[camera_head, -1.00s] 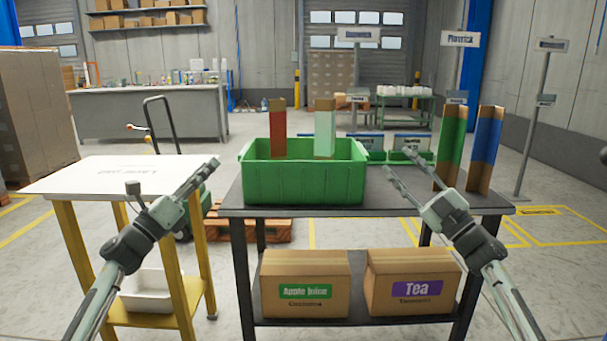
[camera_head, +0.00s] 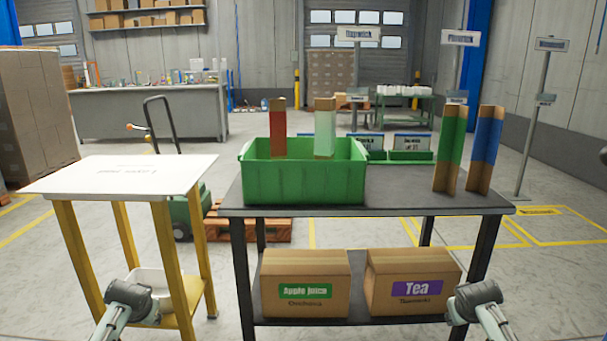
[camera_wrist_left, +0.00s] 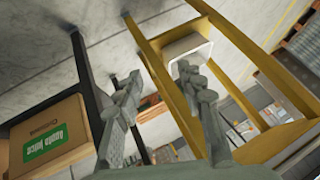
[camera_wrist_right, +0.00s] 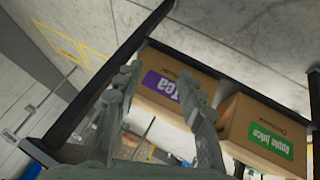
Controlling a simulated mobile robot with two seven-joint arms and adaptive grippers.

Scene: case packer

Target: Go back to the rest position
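In the head view, my two arms show only as links low at the left and right edges; the grippers are out of that frame. In the left wrist view, my left gripper (camera_wrist_left: 155,95) has its two fingers apart with nothing between them. In the right wrist view, my right gripper (camera_wrist_right: 165,100) also has its fingers apart and empty. Both are low, in front of the furniture. The green crate (camera_head: 305,187) stands on the dark table (camera_head: 400,200). A red carton piece (camera_head: 278,132) and a pale green one (camera_head: 324,135) stand upright in it.
Green (camera_head: 449,150) and blue (camera_head: 486,145) dividers stand at the table's right. Apple Juice (camera_head: 305,308) and Tea (camera_head: 385,300) boxes sit on the lower shelf. A white-topped yellow stand (camera_head: 90,180) is at left, with a white bin (camera_wrist_left: 187,50) below.

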